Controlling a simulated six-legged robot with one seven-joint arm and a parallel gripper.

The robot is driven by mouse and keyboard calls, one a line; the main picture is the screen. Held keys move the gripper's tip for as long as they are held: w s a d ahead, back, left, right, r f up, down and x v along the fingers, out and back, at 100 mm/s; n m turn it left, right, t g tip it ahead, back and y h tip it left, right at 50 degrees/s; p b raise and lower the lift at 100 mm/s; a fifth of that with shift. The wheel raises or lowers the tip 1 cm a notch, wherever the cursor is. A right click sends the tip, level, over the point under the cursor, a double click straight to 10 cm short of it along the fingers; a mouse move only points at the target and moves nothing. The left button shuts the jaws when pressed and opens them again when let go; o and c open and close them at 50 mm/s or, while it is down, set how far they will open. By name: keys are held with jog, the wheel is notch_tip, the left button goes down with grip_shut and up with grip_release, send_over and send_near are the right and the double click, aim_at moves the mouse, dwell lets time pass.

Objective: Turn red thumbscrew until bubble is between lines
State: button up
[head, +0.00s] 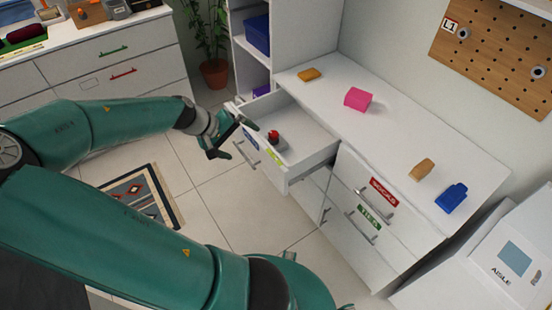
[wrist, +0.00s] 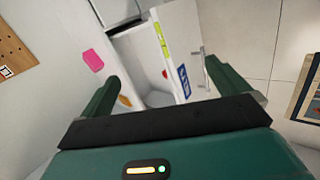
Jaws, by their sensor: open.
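A small red object with a dark lower part (head: 273,136) sits inside the open top drawer (head: 315,152). It may be the red thumbscrew, but it is too small to tell. A red spot (wrist: 165,74) shows in the drawer in the wrist view. My gripper (head: 243,141) is open and empty, just outside the drawer's left front corner, left of the red object. In the wrist view its two fingers (wrist: 165,84) stand wide apart with the drawer beyond them.
The white counter (head: 385,135) holds a pink block (head: 358,98), a yellow-orange piece (head: 309,74), a tan piece (head: 422,169) and a blue piece (head: 451,198). The drawer front and its handle (head: 245,155) stand close to my gripper.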

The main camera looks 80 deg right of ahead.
jog(key=shift+w+a+r, duration=0.1)
jog(key=shift+w+r, duration=0.05)
jog(key=shift+r, duration=0.15)
jog(key=w+a+n+t+y, duration=0.25)
jog(key=w+a, duration=0.35)
jog(key=a, duration=0.4)
jog(key=w+a+n+t+y, duration=0.2)
jog(key=w+a+t+y, duration=0.15)
jog(key=w+a, duration=0.55)
jog(key=s+a+r+n+t, duration=0.2)
jog(key=s+a+r, duration=0.1)
jog(key=a+r, duration=0.6)
jog(key=s+a+r+n+t, duration=0.3)
jog(key=a+r, duration=0.5)
jog(key=a, duration=0.3)
jog(key=shift+a+r+h, duration=0.15)
jog(key=shift+r+h, duration=0.25)
